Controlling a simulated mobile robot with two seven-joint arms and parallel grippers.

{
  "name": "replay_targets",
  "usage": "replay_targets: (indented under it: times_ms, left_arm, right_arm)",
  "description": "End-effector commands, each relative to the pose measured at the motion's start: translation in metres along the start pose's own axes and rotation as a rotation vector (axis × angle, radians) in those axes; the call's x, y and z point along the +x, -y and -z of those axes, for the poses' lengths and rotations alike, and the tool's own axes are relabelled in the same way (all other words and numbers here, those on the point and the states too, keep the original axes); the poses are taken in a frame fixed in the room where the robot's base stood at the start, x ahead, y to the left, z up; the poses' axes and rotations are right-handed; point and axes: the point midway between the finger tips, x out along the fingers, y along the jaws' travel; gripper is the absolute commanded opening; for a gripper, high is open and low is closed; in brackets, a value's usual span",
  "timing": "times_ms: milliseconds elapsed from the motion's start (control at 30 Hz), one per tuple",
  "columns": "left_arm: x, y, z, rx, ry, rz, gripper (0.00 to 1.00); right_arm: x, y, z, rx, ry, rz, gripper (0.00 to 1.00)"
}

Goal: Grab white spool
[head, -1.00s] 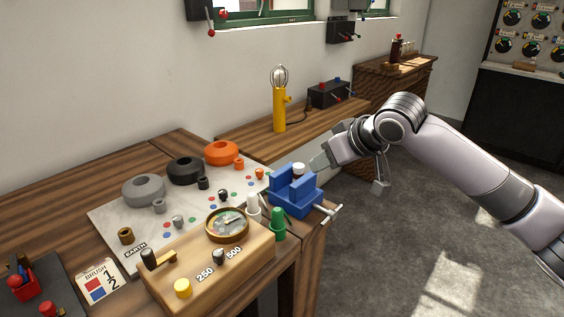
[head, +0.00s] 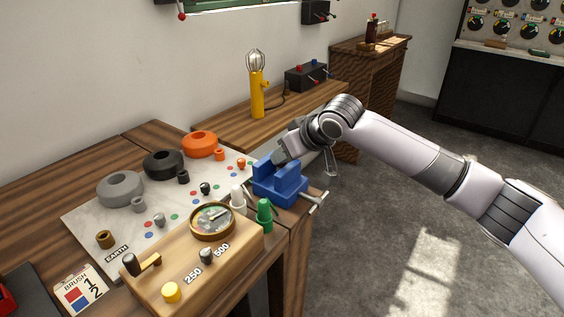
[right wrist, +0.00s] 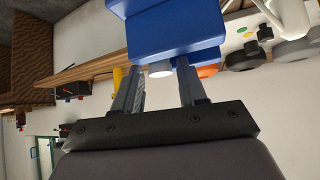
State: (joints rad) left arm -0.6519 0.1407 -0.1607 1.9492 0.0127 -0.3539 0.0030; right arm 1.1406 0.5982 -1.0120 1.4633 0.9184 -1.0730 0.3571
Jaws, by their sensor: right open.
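The white spool (right wrist: 160,71) shows in the right wrist view as a short pale piece between my finger tips, against the blue vise (right wrist: 175,35). In the head view the vise (head: 279,187) stands at the workbench's right corner, and my right gripper (head: 281,157) reaches down over its jaws, hiding the spool. In the right wrist view my right gripper (right wrist: 159,82) is open, one finger on each side of the spool; I cannot tell whether either touches it. My left gripper is not in view.
A white peg (head: 238,199) and a green peg (head: 264,214) stand close to the vise's left. A wooden meter box (head: 190,262) and a pale board (head: 90,220) with grey, black and orange rings lie further left. A yellow lamp (head: 257,95) stands behind.

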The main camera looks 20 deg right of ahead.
Motion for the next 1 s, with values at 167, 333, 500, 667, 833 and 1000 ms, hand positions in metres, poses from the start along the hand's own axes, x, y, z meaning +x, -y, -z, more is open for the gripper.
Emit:
replay_targets:
  times_ms: [167, 333, 500, 667, 833, 1000]
  left_arm:
    - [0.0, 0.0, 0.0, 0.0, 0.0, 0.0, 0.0]
    - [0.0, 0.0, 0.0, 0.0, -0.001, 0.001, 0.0]
    - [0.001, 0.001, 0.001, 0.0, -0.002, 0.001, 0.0]
    - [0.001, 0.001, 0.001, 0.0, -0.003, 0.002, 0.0]
    - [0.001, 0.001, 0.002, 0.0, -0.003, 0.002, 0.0]
    - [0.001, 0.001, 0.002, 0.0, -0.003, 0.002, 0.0]
  right_arm:
    - [0.0, 0.0, 0.0, -0.001, 0.0, 0.0, 0.41]
    - [0.0, 0.0, 0.0, -0.001, 0.0, 0.0, 0.0]
    - [0.0, 0.0, 0.0, -0.001, -0.001, 0.0, 0.0]
    - [-0.002, 0.0, 0.003, 0.0, -0.002, 0.0, 0.0]
    - [-0.012, 0.0, 0.013, 0.0, -0.003, 0.001, 0.0]
    - [-0.033, 0.001, 0.035, -0.002, -0.006, 0.001, 0.0]
